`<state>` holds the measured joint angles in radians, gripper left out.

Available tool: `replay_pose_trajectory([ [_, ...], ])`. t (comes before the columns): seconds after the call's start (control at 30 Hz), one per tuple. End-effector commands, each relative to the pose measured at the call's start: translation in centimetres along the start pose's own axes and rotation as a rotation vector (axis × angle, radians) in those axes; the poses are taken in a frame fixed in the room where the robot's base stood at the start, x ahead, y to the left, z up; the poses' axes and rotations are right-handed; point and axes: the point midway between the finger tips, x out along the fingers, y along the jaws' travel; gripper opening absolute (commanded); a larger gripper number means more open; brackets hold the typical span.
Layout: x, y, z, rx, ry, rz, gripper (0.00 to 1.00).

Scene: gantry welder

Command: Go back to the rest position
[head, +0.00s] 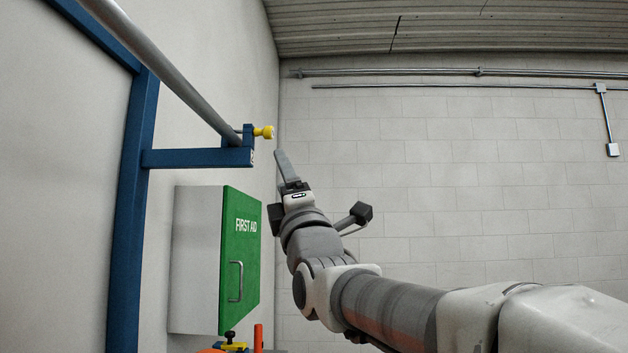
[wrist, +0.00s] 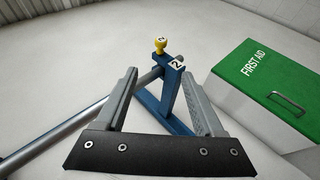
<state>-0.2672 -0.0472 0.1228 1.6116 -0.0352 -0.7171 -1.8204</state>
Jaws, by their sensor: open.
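My gripper (head: 281,157) is raised in the middle of the head view, pointing up and away, close to the end of the blue bracket. In the wrist view my gripper (wrist: 159,73) has its two grey fingers spread apart. Nothing is held between them. The blue bracket (wrist: 169,95), marked 2, shows beyond and between the fingers, with a yellow knob (wrist: 160,44) on it. In the head view the yellow knob (head: 264,132) sits just left of and above the fingertips. I cannot tell the exact gap between fingers and bracket.
A grey pipe (head: 180,80) runs along the left wall to the blue frame (head: 131,200). A green-doored first aid cabinet (head: 240,250) hangs left of my arm. Small yellow and orange items (head: 234,346) show below it. Right of my arm is open room before the block wall.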

Motion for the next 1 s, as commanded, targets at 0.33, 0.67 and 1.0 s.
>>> replay_pose_trajectory([
  [0.33, -0.3, -0.3, 0.2, 0.006, 0.000, -0.009, 0.70],
  [0.67, -8.8, -8.0, 2.8, 0.386, -0.079, -0.458, 0.70],
  [1.0, -30.6, -16.6, 5.5, 0.967, -0.638, -1.039, 0.70],
])
